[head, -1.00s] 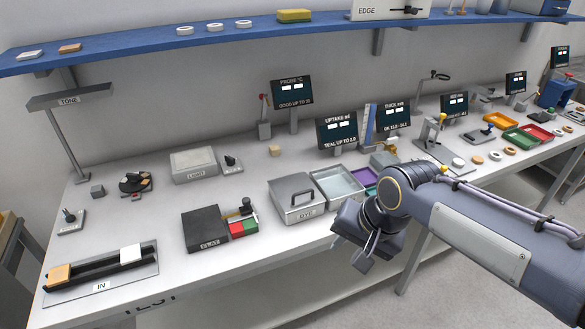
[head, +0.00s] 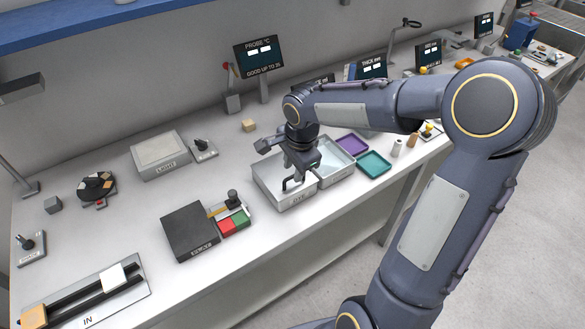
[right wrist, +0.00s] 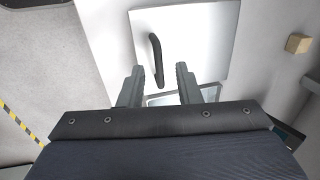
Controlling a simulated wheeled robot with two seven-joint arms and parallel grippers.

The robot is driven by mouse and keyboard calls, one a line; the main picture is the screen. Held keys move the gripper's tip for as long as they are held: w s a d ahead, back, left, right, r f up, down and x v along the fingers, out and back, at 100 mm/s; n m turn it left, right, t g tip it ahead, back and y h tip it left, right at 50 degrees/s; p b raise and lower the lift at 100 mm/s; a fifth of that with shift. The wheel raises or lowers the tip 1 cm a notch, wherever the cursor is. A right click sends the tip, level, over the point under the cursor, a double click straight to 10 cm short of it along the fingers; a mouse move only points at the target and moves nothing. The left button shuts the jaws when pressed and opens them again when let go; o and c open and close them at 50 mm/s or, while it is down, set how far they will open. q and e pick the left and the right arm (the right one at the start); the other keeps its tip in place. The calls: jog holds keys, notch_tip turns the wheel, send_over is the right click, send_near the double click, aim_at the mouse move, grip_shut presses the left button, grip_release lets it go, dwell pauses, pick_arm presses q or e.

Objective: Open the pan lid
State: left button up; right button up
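The pan (head: 290,202) is a grey metal box on the bench, labelled on its front. Its flat lid (head: 268,178) lies on top with a dark bar handle (head: 290,185). In the right wrist view the lid (right wrist: 200,35) fills the upper middle, with the dark handle (right wrist: 156,60) standing out from it. My right gripper (head: 296,172) is over the lid and hides part of it. In the right wrist view the gripper (right wrist: 158,82) is open, with the handle lined up between its fingers. Contact cannot be told. My left gripper is not in view.
An open tray of clear liquid (head: 338,170) stands right beside the pan. Purple (head: 352,144) and teal (head: 374,163) trays lie farther right. The bench behind the pan is mostly clear.

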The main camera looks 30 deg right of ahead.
jog(key=shift+w+f, duration=0.1)
jog(key=shift+f, duration=0.65)
grip_shut()
